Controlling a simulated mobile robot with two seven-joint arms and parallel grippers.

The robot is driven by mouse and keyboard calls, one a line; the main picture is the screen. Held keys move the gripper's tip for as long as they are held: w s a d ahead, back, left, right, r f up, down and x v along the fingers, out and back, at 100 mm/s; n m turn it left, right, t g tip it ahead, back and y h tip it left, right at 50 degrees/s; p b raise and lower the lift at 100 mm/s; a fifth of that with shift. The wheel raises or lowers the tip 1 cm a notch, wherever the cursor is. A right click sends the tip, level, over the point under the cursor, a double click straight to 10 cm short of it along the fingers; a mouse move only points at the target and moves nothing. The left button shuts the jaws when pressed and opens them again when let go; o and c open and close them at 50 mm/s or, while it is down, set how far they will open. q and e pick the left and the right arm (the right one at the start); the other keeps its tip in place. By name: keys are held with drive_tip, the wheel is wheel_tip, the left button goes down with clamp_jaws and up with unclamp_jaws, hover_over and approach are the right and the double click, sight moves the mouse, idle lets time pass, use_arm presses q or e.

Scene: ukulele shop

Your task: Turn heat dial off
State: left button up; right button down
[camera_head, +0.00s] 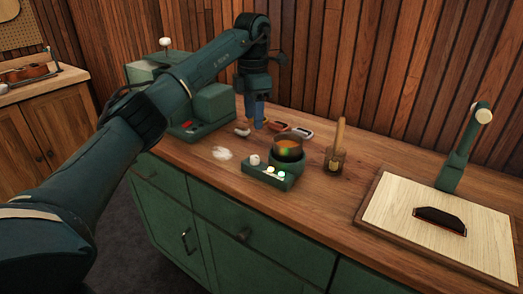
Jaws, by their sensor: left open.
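A small green heater box (289,182) sits on the wooden counter with a dark round pot (288,148) of brownish liquid on it. At its left front is a cream knob (254,159), which looks like the heat dial; its exact setting is too small to read. Small lights (281,174) glow on the front, one of them green. My left gripper (250,128) is open and points down, behind and above the knob, apart from it. My right gripper is out of view.
A green machine (212,104) stands at the back left. A brush jar (335,160) stands right of the pot. A pale board (390,209) with a green arm is at right. A white patch (222,153) lies left of the heater.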

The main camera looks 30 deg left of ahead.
sight(255, 156)
use_arm(q)
wheel_tip(255, 156, down, 12)
drive_tip(key=shift+r+p, duration=0.1)
drive_tip(key=shift+p, duration=0.2)
drive_tip(key=c, duration=1)
